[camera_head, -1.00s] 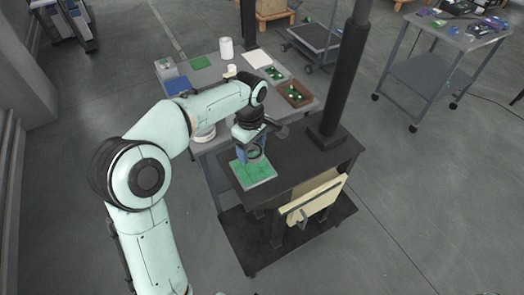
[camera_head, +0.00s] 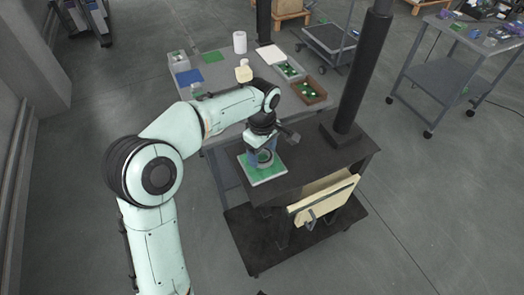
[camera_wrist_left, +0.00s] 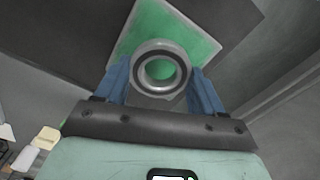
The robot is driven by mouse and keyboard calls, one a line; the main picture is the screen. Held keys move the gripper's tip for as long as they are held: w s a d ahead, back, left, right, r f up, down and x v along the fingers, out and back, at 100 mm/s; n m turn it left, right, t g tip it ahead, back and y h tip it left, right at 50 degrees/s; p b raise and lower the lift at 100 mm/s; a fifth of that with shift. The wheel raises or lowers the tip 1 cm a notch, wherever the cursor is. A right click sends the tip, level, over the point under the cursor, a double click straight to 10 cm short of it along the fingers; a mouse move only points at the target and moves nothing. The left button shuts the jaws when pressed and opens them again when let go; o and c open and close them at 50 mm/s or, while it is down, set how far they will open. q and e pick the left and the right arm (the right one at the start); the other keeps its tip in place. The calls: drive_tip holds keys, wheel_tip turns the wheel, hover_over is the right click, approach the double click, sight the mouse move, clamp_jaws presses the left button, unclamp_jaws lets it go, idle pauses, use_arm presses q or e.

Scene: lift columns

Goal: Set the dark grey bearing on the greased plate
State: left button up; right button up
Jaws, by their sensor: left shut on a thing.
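The dark grey bearing (camera_wrist_left: 137,72) is a ring between the two blue fingers of my left gripper (camera_wrist_left: 162,82), which is shut on it. In the head view the bearing (camera_head: 265,158) shows under my left gripper (camera_head: 259,155), over the greased plate. The greased plate (camera_head: 266,174) is a green square with a pale edge on the dark bench. It also shows in the left wrist view (camera_wrist_left: 201,45), behind the bearing, with green visible through the ring's hole. I cannot tell whether the bearing touches the plate. My right gripper is not in view.
The dark bench (camera_head: 305,168) carries a black column (camera_head: 360,80) on the right. A grey table (camera_head: 225,88) behind holds a brown tray (camera_head: 309,91), a white cylinder (camera_head: 240,42) and coloured squares. A pale board (camera_head: 325,196) is on the bench's front side.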

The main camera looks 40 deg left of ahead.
use_arm(q)
drive_tip(key=shift+f, duration=0.15)
drive_tip(key=shift+f, duration=0.3)
drive_tip(key=shift+f+b, duration=0.4)
drive_tip(key=shift+f, duration=0.15)
idle(1.0)
drive_tip(key=o, duration=1.4)
drive_tip(key=shift+c, duration=0.2)
drive_tip(key=shift+o, duration=0.2)
drive_tip(key=shift+r, duration=0.25)
drive_tip(key=shift+r+p, duration=0.75)
drive_tip(key=shift+p, duration=0.05)
